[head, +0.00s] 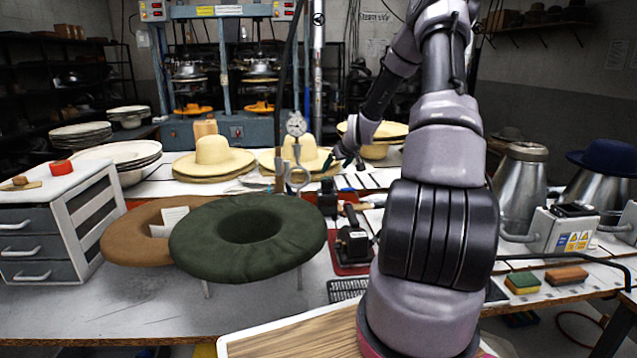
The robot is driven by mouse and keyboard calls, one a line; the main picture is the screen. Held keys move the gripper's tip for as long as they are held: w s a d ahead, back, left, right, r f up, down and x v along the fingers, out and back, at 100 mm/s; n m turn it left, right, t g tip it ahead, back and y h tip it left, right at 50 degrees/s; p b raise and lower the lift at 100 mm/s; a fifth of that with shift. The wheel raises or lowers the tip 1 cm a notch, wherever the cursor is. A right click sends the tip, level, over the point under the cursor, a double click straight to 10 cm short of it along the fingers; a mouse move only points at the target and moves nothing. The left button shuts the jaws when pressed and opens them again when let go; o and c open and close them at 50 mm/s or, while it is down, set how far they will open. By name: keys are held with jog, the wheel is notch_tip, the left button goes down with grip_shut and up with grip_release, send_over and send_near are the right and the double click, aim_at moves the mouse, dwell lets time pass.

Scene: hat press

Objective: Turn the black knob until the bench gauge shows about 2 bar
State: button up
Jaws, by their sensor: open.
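The bench gauge (296,124) is a small round white dial on a stand behind the green hat ring. Its needle and numbers are too small to read. My gripper (344,158) is small and dark at the far end of my arm, to the right of and a little below the gauge, in front of the straw hats. It is open, and I see nothing between its fingers. I cannot pick out the black knob for certain. A small black block (328,188) stands below my gripper, apart from it in the picture; I cannot tell if it bears the knob.
A green padded ring (190,245) and a brown one (125,235) fill the bench's left front. Straw hats (215,155) stand behind. A black device on a red tray (352,268) sits mid-bench. Metal cones (523,185) and a grey box (567,228) stand right.

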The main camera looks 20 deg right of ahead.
aim_at(327, 179)
jog(key=x, duration=1.2)
jog(key=shift+d+f, duration=0.2)
jog(key=c, duration=1.4)
jog(key=shift+o, duration=0.2)
jog(key=shift+a+m+h, duration=0.1)
jog(key=shift+m+h, duration=0.2)
jog(key=shift+m, duration=0.1)
jog(key=shift+w+a+m+h, duration=0.1)
jog(key=shift+m+h, duration=0.9)
jog(key=shift+m, duration=0.2)
jog(key=shift+m+g+h, duration=0.6)
jog(key=shift+m+h, duration=0.7)
jog(key=shift+m, duration=0.5)
jog(key=shift+d, duration=0.25)
